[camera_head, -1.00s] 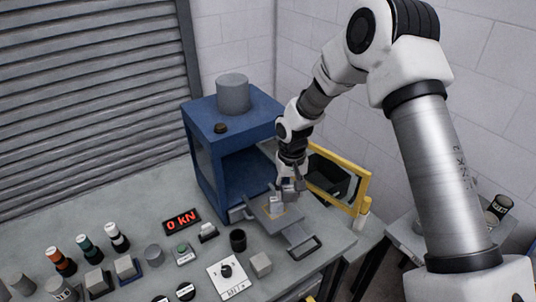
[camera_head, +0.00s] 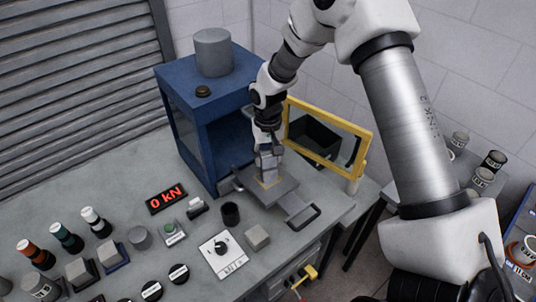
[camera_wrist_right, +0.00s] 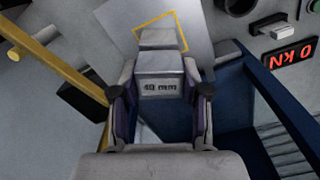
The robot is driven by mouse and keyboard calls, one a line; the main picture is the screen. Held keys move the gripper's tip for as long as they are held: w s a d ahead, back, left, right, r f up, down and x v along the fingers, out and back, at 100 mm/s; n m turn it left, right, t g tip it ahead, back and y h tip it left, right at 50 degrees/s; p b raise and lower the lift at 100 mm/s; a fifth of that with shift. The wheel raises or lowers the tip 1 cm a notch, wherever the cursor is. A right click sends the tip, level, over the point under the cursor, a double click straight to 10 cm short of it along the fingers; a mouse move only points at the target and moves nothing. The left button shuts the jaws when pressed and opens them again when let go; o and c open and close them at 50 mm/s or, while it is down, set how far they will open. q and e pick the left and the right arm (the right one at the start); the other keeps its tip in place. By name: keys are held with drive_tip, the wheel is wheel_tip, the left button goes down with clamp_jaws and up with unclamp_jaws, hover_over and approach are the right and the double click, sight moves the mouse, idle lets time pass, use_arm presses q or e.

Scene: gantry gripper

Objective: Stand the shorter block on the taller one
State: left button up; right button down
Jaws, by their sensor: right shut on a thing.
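My right gripper (camera_head: 268,147) is over the pulled-out plate of the blue press, pointing down. It is shut on a grey block marked "40 mm" (camera_wrist_right: 158,85), with a finger on each side in the right wrist view. A second grey block (camera_wrist_right: 160,39) stands on the plate inside a yellow square outline, just past the held block in that view. In the head view the two blocks (camera_head: 268,164) line up one above the other. I cannot tell whether they touch. My left gripper is not in view.
The blue press (camera_head: 198,86) stands behind, with its yellow-framed door (camera_head: 364,148) swung open at right. A red "0 kN" display (camera_head: 166,199), a dark cup (camera_head: 231,214) and a loose grey cube (camera_head: 257,238) are on the bench. Several capped bottles stand at left.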

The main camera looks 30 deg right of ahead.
drive_tip(key=shift+s+r, duration=0.25)
drive_tip(key=shift+s, duration=0.05)
drive_tip(key=shift+w+f, duration=0.25)
drive_tip(key=shift+f, duration=0.05)
drive_tip(key=shift+s+f, duration=0.15)
drive_tip(key=shift+f, duration=0.1)
drive_tip(key=shift+c, duration=2.4)
unclamp_jaws()
